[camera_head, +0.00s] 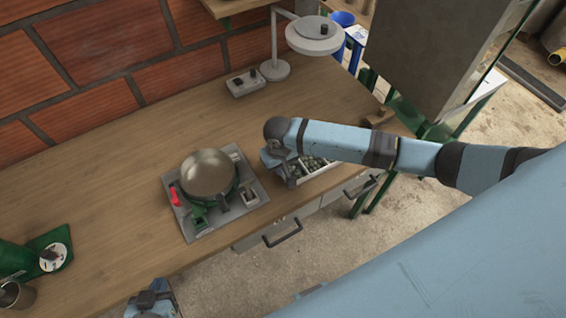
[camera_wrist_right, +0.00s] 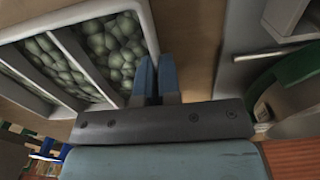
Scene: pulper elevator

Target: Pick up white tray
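The white tray (camera_head: 322,169) sits near the front edge of the wooden table, below my right forearm, which hides part of it. It has compartments filled with round greenish pieces. In the right wrist view its white rim (camera_wrist_right: 149,28) runs down to my right gripper (camera_wrist_right: 157,62). The two blue fingers are close together with the tray's side wall between their tips. In the head view my right gripper (camera_head: 286,174) is at the tray's left end. My left gripper (camera_head: 152,299) is at the bottom edge, partly cut off, away from the tray.
A metal pan (camera_head: 208,173) stands on a green burner on a grey plate (camera_head: 252,178), left of the tray. A white lamp-like stand (camera_head: 275,70) and a small switch box (camera_head: 245,83) are behind. Drawers with handles (camera_head: 282,233) are below the front edge.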

